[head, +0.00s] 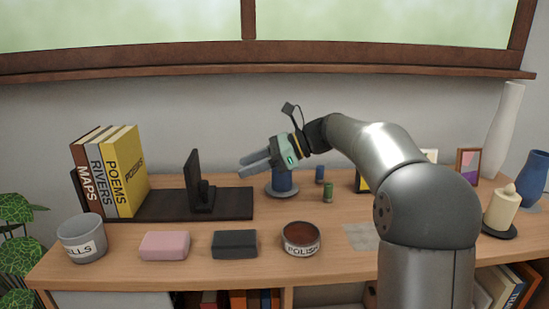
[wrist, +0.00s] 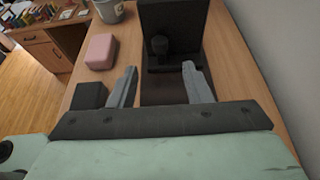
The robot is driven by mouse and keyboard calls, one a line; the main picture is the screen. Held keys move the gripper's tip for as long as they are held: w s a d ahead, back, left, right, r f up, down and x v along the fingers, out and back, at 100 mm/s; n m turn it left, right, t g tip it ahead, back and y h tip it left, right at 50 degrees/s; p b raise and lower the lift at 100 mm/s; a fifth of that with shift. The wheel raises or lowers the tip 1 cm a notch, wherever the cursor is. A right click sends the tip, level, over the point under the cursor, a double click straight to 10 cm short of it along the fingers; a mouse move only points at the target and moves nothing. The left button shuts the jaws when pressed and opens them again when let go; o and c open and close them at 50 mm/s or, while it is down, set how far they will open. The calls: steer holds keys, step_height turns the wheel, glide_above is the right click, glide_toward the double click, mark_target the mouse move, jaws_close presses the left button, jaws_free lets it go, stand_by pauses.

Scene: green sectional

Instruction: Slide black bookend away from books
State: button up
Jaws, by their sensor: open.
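The black bookend (head: 199,182) stands upright on a dark base strip (head: 235,204), with a small knob on its right face. Three books, Maps, Rivers and Poems (head: 122,170), stand at the left end of the strip, with a stretch of strip between them and the bookend. My gripper (head: 247,164) is open and empty, above the strip and to the right of the bookend. In the wrist view the bookend (wrist: 172,30) and its knob stand ahead of the two spread fingers (wrist: 160,85), apart from them. The books are not seen there.
The wall is behind.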

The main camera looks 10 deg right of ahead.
steer(key=v, duration=0.6)
steer(key=shift+d, duration=0.15)
steer(key=shift+r, duration=0.1)
